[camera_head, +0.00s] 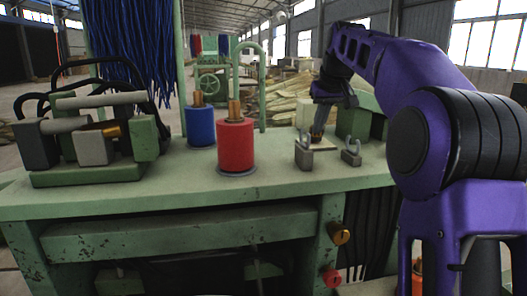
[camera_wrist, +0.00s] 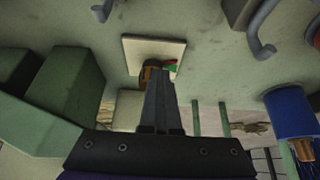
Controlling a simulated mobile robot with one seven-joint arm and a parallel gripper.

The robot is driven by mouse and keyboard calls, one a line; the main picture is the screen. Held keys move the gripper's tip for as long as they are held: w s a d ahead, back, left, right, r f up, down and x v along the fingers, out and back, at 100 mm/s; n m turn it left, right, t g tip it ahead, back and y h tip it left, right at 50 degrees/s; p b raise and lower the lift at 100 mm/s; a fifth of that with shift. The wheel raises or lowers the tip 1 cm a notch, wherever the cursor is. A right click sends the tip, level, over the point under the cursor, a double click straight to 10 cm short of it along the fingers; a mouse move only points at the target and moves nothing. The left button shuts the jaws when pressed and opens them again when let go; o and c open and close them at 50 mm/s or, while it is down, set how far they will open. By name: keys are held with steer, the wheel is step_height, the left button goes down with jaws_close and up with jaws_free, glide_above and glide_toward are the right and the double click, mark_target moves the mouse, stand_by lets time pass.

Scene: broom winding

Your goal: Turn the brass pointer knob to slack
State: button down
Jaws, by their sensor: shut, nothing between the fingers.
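The brass pointer knob (camera_wrist: 149,72) sits on a square cream plate (camera_wrist: 132,48) in the wrist view, with a red and a green mark beside it. My gripper (camera_wrist: 162,76) is shut and empty, its fingertips right beside the knob and hiding part of it. I cannot tell whether they touch it. The knob's pointing direction is not clear. In the head view my gripper (camera_head: 318,139) points down onto the bench top behind the grey hooks, over the same plate (camera_head: 324,148).
Grey hooks (camera_head: 303,155) (camera_head: 351,154) stand close in front of the plate. A red spool (camera_head: 236,146) and a blue spool (camera_head: 200,127) stand to the left. A green block (camera_wrist: 62,82) is near my gripper. Another brass knob (camera_head: 339,233) is on the bench front.

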steer(key=shift+w+d+p, duration=0.1)
steer(key=shift+d+p, duration=0.65)
steer(key=shift+p, duration=0.4)
steer(key=shift+w+d, duration=0.15)
steer(key=shift+d, duration=0.15)
steer(key=shift+d, duration=0.1)
steer(key=shift+s+d, duration=0.15)
steer(key=shift+s, duration=0.1)
step_height(320, 180, up, 6)
stand_by(0.6)
